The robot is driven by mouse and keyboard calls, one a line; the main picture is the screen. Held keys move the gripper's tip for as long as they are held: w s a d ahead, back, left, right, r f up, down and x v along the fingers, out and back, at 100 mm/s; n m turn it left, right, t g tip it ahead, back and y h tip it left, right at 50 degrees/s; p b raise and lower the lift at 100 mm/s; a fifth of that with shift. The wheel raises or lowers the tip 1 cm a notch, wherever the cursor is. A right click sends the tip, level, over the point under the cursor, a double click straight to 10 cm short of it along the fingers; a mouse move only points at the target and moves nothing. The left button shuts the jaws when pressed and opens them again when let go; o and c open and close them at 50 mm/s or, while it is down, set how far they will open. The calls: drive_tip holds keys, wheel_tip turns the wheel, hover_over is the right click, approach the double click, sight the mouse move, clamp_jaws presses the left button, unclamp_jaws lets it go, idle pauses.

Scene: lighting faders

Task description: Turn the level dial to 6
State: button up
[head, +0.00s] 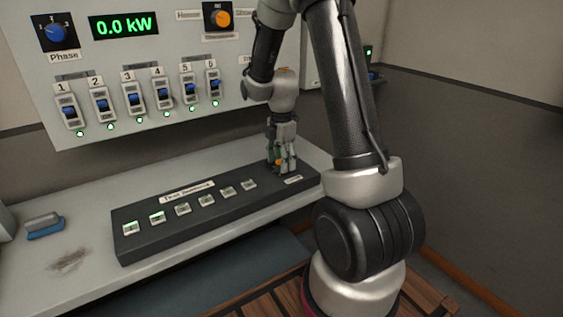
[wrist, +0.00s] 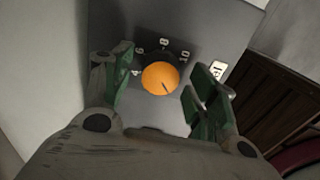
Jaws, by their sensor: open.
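The level dial is an orange round knob (wrist: 160,78) on a dark base, with the marks 4, 6, 8 and 10 visible around its far side in the wrist view. A short dark line on the knob points toward the lower right of that view; the marks there are not visible. In the head view only a bit of orange (head: 279,162) shows between the fingers, at the right end of the black console (head: 150,245). My gripper (head: 283,165) points down over the dial. In the wrist view its green-padded fingers (wrist: 158,92) stand open on either side of the knob, apart from it.
Several lit buttons (head: 183,209) line the console to the left of my gripper. The wall panel (head: 170,65) behind carries a row of switches, a blue Phase knob (head: 55,33), an orange knob (head: 222,18) and a 0.0 kW display (head: 125,25). A blue brush-like item (head: 45,228) lies at left.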

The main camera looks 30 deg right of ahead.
drive_tip(key=shift+f, duration=0.4)
drive_tip(key=c, duration=1)
